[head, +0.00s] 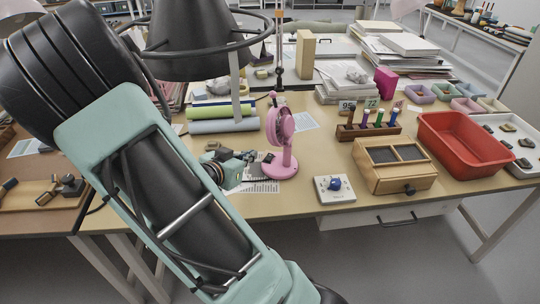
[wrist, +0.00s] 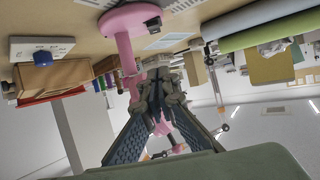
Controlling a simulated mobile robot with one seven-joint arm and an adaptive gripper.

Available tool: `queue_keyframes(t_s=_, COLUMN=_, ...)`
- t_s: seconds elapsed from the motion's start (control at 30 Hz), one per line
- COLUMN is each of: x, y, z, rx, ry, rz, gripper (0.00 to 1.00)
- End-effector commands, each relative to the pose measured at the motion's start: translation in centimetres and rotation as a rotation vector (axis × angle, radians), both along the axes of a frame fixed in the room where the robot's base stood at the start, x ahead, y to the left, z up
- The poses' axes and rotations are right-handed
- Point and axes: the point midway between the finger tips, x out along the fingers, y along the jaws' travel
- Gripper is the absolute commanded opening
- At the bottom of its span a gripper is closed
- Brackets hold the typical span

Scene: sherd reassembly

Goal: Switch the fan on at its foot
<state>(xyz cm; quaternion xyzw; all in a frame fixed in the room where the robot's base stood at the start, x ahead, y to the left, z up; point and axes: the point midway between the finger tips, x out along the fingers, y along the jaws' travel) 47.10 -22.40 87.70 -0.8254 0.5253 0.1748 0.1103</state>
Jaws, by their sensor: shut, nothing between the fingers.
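The pink fan (head: 283,130) stands upright on the table, left of its middle in the head view. Its round pink foot (head: 282,168) rests on the table. In the wrist view, which is upside down, the foot (wrist: 122,18) is at the top, with a dark patch on its edge; I cannot tell whether that is the switch. My gripper (head: 246,157) is just left of the fan in the head view. In the wrist view its fingers (wrist: 162,88) converge in front of the fan's pink stem, shut and empty. I cannot tell whether they touch the fan.
A white box with a blue knob (head: 335,187) and a wooden box (head: 395,168) stand right of the fan. A red tray (head: 465,150) is farther right. Bare table lies in front of the foot.

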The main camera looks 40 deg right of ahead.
Motion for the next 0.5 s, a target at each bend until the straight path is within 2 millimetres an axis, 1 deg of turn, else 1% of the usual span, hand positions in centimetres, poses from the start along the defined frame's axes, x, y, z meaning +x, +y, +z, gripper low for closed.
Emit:
queue_keyframes(t_s=0.27, x=0.2, y=-0.3, z=-0.2, rx=0.001, ry=-0.001, rz=0.001, gripper=0.0)
queue_keyframes(t_s=0.37, x=0.5, y=-1.1, z=-0.7, rx=0.003, ry=-0.002, rz=-0.001, gripper=0.0)
queue_keyframes(t_s=0.5, x=1.5, y=-3.2, z=-1.9, rx=0.001, ry=0.0, rz=-0.002, gripper=0.0)
